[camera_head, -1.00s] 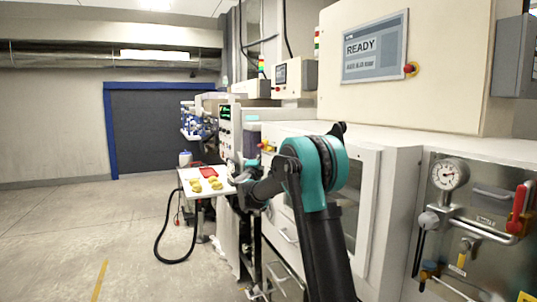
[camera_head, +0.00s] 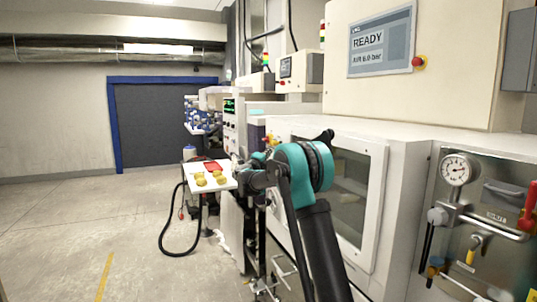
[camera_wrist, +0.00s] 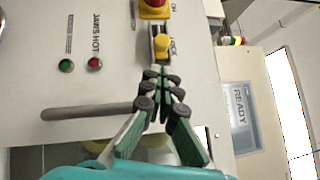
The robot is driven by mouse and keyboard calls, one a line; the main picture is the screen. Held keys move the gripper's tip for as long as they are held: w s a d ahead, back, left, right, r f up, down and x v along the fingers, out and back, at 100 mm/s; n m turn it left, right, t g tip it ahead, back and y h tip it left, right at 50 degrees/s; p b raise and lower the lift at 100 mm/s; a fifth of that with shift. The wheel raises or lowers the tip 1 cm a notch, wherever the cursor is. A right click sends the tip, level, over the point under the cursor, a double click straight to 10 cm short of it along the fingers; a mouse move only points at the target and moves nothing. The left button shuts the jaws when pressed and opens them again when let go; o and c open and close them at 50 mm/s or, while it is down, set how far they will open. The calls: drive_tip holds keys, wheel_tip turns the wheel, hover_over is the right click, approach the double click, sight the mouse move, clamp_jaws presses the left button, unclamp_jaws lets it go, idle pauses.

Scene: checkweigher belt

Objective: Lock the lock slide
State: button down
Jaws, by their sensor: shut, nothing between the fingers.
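The lock slide, a small yellow block (camera_wrist: 161,44) in an upright slot beside the word LOCK, shows at the top middle of the wrist view. A red knob on a yellow base (camera_wrist: 154,8) sits just above it. My gripper (camera_wrist: 158,74) is shut and empty, its fingertips at the lower end of the slot, just below the yellow block. I cannot tell whether the tips touch it. In the head view my arm hides the slide and most of the gripper.
A grey bar handle (camera_wrist: 95,111) sticks out left of my fingers. Green (camera_wrist: 66,66) and red (camera_wrist: 95,63) lamps are on the panel. In the head view a white table (camera_head: 218,183) with yellow items stands left of my arm, beside open floor.

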drive_tip(key=x, duration=0.7)
drive_tip(key=shift+w, duration=0.1)
drive_tip(key=w, duration=0.1)
drive_tip(key=w+a, duration=0.1)
drive_tip(key=w, duration=0.1)
drive_tip(key=shift+r, duration=0.1)
idle(0.3)
